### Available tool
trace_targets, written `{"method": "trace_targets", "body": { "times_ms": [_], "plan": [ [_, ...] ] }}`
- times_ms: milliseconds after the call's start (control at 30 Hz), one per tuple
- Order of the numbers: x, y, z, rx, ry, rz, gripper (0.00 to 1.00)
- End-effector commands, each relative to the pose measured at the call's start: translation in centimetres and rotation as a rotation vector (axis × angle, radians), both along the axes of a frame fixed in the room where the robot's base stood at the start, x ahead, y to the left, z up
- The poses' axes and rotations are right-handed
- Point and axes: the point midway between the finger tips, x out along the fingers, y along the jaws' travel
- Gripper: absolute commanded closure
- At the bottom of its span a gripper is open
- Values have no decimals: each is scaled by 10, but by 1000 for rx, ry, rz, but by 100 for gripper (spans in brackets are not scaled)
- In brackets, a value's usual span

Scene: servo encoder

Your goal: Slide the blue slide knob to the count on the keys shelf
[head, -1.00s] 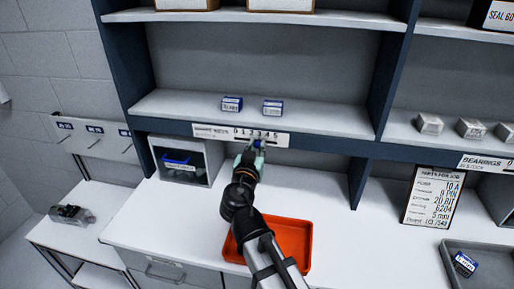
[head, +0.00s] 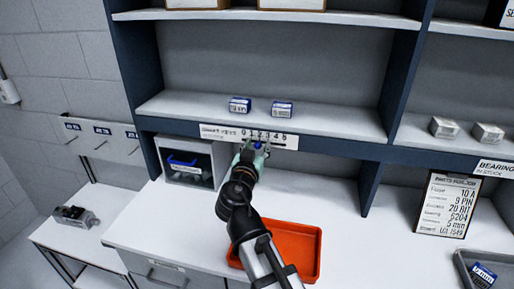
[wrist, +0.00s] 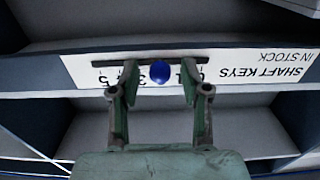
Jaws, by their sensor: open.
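The blue slide knob (head: 258,145) sits on a dark slot in the white shaft keys label strip (head: 220,131) on the shelf edge. In the wrist view the strip (wrist: 240,70) is upside down, and the knob (wrist: 160,72) stands near the 2, between the 3 and the 1. My gripper (wrist: 160,84) is open, one finger on each side of the knob with a visible gap on both sides. The fingers cover part of the digits. In the head view my gripper (head: 252,155) is at the strip. Two small blue-and-white boxes (head: 240,104) (head: 282,108) stand on the shelf above it.
An orange tray (head: 310,245) lies on the white bench below my arm. A grey cubby with a blue bin (head: 183,161) stands to the left. A parts card (head: 447,205) leans at the right, beyond a dark upright (head: 369,185).

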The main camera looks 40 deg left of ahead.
Motion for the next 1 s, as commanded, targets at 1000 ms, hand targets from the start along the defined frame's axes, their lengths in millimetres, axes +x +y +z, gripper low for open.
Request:
{"method": "trace_targets", "body": {
  "times_ms": [1000],
  "plan": [
    [-109, -50, 0, 0, 0, 0, 53]
  ]
}}
